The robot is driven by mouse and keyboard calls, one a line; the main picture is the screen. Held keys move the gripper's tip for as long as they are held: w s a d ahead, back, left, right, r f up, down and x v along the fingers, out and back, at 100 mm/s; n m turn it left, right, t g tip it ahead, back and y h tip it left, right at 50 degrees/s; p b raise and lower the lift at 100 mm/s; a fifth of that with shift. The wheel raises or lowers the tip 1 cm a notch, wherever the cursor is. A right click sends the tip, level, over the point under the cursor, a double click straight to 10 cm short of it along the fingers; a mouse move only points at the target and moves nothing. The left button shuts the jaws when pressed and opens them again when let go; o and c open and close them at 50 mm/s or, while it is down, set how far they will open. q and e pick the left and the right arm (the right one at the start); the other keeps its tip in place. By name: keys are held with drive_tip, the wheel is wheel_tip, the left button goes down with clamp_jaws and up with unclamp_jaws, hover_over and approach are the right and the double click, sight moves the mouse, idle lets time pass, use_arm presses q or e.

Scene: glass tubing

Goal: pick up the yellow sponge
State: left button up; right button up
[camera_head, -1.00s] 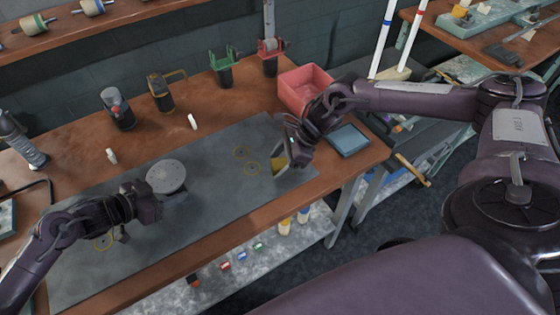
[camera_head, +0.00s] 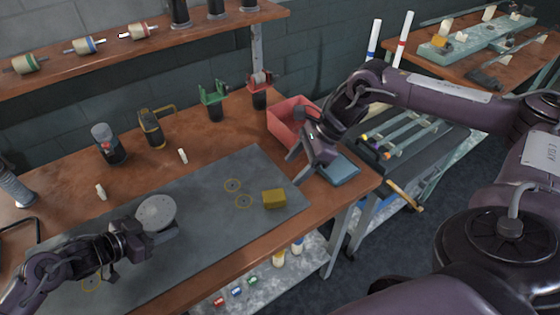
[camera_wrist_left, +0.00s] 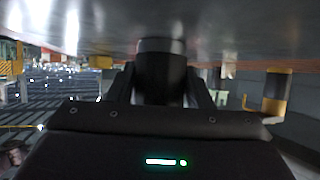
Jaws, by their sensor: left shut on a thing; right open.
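The yellow sponge (camera_head: 273,198) is a small block lying on the grey mat (camera_head: 200,250), near its right end. My right gripper (camera_head: 297,168) is open and empty, above and to the right of the sponge, apart from it. My left gripper (camera_head: 152,236) is shut on a round grey disc-topped thing (camera_head: 156,212) at the left part of the mat. In the left wrist view, the fingers grip its dark stem (camera_wrist_left: 162,70) under a shiny grey disc (camera_wrist_left: 200,25).
A pink bin (camera_head: 284,122) and a blue-grey tablet-like plate (camera_head: 340,170) are by my right gripper. Green (camera_head: 214,104) and red (camera_head: 259,92) holders stand at the back. Two small white pieces (camera_head: 182,156) lie behind the mat. The mat's middle is clear.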

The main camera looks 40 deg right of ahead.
drive_tip(key=shift+o, duration=0.5)
drive_tip(key=m+g+h, duration=0.1)
drive_tip(key=m+h, duration=0.1)
drive_tip(key=m, duration=3.4)
hover_over(275, 194)
drive_tip(key=s+d, duration=0.1)
drive_tip(key=d, duration=0.1)
wheel_tip(275, 194, down, 4)
drive_tip(key=shift+s+a+f, duration=0.1)
drive_tip(key=shift+f, duration=0.15)
drive_tip(key=shift+d+x, duration=0.15)
drive_tip(key=shift+x, duration=1.25)
drive_tip(key=shift+d+x, duration=0.1)
drive_tip(key=shift+x, duration=1.35)
